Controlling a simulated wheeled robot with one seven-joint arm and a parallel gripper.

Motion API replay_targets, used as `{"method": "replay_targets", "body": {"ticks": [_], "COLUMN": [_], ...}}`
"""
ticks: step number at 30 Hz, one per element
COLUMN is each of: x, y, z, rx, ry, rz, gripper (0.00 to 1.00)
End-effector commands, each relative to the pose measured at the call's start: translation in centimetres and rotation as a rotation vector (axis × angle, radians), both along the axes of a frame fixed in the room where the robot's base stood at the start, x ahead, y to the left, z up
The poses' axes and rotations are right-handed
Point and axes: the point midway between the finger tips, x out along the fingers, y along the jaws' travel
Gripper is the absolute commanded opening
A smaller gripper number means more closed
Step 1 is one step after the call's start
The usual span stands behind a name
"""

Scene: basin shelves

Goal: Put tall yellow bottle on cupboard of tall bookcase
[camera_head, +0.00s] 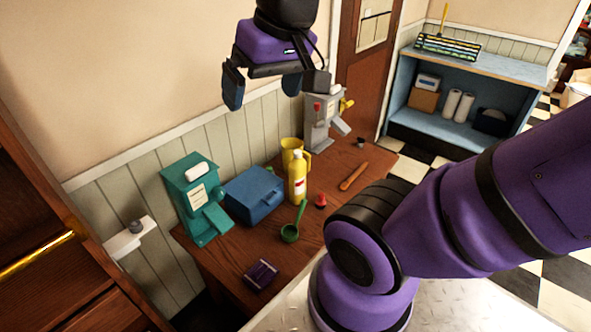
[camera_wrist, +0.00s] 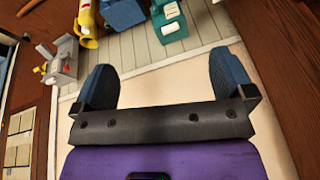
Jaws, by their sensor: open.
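The tall yellow bottle (camera_head: 297,182) has a white cap and a red-and-white label. It stands upright on the brown wooden table (camera_head: 235,257), in front of a yellow jug (camera_head: 291,145). My gripper (camera_head: 262,92) is open and empty, high above the table's back edge near the wall, apart from the bottle. In the wrist view both blue fingers of my gripper (camera_wrist: 164,88) are spread with nothing between them. Brown wooden furniture (camera_head: 40,285) with a gold bar stands at the left edge; it may be the tall bookcase, but only part of it shows.
A blue box (camera_head: 254,194) and a teal dispenser (camera_head: 190,190) stand left of the bottle. A grey dispenser (camera_head: 318,115) stands behind it. A green ladle (camera_head: 291,232), small red item (camera_head: 321,201) and purple pack (camera_head: 261,275) lie in front. A blue shelf (camera_head: 480,65) stands at back right.

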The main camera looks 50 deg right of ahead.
Motion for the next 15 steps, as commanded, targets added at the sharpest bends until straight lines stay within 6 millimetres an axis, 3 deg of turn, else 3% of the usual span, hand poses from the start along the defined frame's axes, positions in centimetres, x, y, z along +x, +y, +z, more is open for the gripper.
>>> {"method": "replay_targets", "body": {"ticks": [15], "x": [8.5], "y": [-1.4], "z": [-6.7], "rx": [0.502], "ry": [0.36], "rz": [-0.374], "gripper": [1.0]}}
